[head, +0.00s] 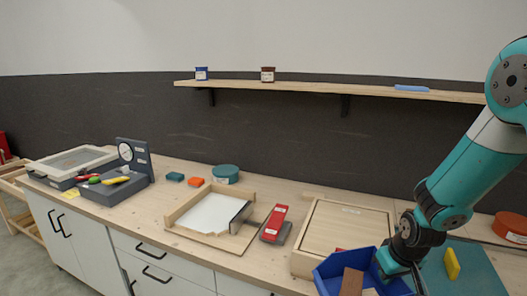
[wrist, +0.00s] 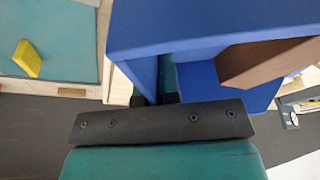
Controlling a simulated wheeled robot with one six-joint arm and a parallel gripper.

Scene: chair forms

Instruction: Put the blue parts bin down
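The blue parts bin (head: 334,270) is at the bottom right in the head view, cut off by the lower edge. It also fills much of the upper wrist view (wrist: 200,30). A brown block (head: 352,281) and a paler wooden piece (head: 370,292) are in it. My gripper (head: 397,268) is at the bin's right side. In the wrist view its dark fingers (wrist: 154,98) stand on both sides of a blue bin wall and close on it. The bin's underside is hidden, so I cannot tell whether it touches anything.
A wooden tray (head: 345,232) lies behind the bin. A teal mat (head: 475,268) with a yellow block (head: 452,263) is to the right; an orange round container (head: 510,228) stands beyond. A red-and-grey tool (head: 275,223) and a framed white board (head: 208,214) are left.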

